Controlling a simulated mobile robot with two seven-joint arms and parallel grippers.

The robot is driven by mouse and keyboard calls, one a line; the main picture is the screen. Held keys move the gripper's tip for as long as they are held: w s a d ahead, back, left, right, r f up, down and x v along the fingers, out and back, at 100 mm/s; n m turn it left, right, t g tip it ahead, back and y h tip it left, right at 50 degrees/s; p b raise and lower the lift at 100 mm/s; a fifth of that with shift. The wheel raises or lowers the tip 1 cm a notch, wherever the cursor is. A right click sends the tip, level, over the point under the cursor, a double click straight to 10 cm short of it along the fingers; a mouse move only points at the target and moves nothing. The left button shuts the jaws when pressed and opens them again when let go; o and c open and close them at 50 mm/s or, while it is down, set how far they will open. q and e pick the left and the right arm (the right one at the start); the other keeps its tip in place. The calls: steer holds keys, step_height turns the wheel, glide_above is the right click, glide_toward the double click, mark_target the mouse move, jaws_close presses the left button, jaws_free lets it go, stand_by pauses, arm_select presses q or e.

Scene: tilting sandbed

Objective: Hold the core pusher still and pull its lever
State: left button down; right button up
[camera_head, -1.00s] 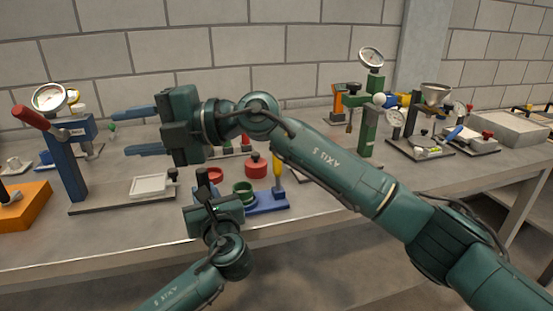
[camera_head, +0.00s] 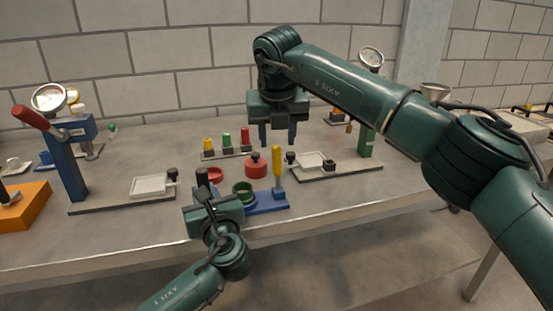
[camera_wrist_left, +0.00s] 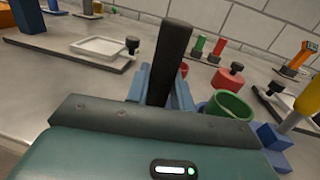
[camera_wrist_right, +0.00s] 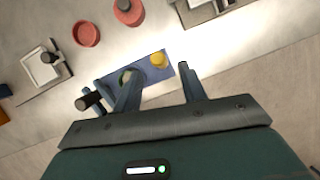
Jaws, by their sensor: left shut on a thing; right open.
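The core pusher has a blue base (camera_head: 268,203), a green ring-shaped cup (camera_head: 243,189), an upright yellow lever (camera_head: 277,167) on the right and a black handle (camera_head: 202,177) on the left. My left gripper (camera_wrist_left: 163,92) is shut on the black handle, which rises between its fingers. My right gripper (camera_head: 277,136) is open and empty, pointing down above the bench near the lever. In the right wrist view the lever's yellow top (camera_wrist_right: 158,60) lies beyond the gap between the fingers, not between them. Part of the cup is hidden there behind a finger.
A red lidded pot (camera_head: 256,167) and a red dish (camera_head: 214,175) stand behind the pusher. A rack of coloured posts (camera_head: 227,147) is farther back. A press with a red lever (camera_head: 62,150) stands left; a green-column press (camera_head: 367,140) stands right.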

mark_target(276, 159)
steer(key=x, duration=0.8)
steer(key=shift+a, duration=0.1)
steer(key=shift+r, duration=0.1)
jaws_close()
